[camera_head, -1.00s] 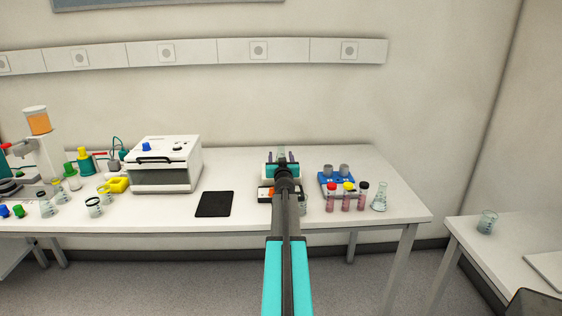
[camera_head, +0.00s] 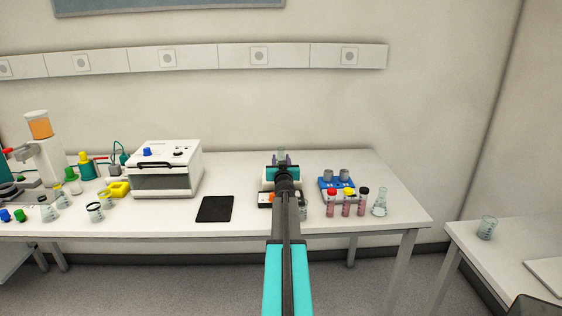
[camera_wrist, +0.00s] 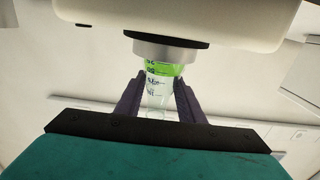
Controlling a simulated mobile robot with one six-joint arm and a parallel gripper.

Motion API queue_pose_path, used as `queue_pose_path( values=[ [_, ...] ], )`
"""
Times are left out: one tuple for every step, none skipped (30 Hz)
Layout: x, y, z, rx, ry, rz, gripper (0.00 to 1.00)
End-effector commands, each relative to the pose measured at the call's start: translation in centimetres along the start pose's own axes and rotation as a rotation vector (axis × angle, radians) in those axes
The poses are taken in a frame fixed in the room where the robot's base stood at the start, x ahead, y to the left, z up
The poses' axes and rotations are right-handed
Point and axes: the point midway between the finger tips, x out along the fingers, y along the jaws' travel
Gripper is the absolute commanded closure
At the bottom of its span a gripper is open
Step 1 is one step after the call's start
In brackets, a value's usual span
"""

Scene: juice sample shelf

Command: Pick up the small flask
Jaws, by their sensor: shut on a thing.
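The small flask (camera_wrist: 159,90) is clear glass with a green band and printed marks. It shows upside down in the wrist view, between the two purple fingers of my gripper (camera_wrist: 158,86). The fingers are shut on its sides. Its green end is against or very near the round grey plate (camera_wrist: 170,52) of a white device; I cannot tell whether they touch. In the head view only the flask's top (camera_head: 282,154) shows above my gripper (camera_head: 282,161); my arm hides the rest.
The white device (camera_head: 266,186) is partly behind my arm. To the right are a blue rack (camera_head: 327,183), several capped pink vials (camera_head: 346,206) and a conical flask (camera_head: 380,204). A black pad (camera_head: 215,208) and a white box-shaped machine (camera_head: 165,168) are to the left.

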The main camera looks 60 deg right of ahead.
Motion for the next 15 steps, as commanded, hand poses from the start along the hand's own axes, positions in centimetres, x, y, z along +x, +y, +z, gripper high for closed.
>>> queue_pose_path(
  values=[
    [0.0,0.0,-0.7,0.000,0.001,0.000,0.90],
    [0.0,0.0,-1.0,0.000,0.001,0.000,0.90],
    [0.0,0.0,-1.3,0.000,0.001,0.000,0.90],
    [0.0,0.1,-1.6,0.000,0.000,0.001,0.90],
    [0.0,0.1,-1.9,0.000,0.000,0.001,0.90],
    [0.0,0.1,-2.3,0.000,0.000,0.001,0.90],
    [0.0,0.1,-2.5,0.001,0.000,0.001,0.90],
    [0.0,0.1,-2.9,0.001,0.000,0.001,0.90],
    [0.0,0.1,-3.3,0.001,0.000,0.001,0.90],
    [0.0,0.1,-3.6,0.001,0.000,0.001,0.90],
    [0.0,0.1,-3.9,0.000,0.000,0.001,0.90],
    [0.0,0.1,-4.3,0.000,0.000,0.001,0.90],
    [0.0,0.1,-4.7,0.000,0.000,0.001,0.90],
    [0.0,0.1,-5.0,0.000,0.000,0.001,0.90],
    [0.0,0.1,-5.4,0.000,0.000,0.001,0.90]
  ],
)
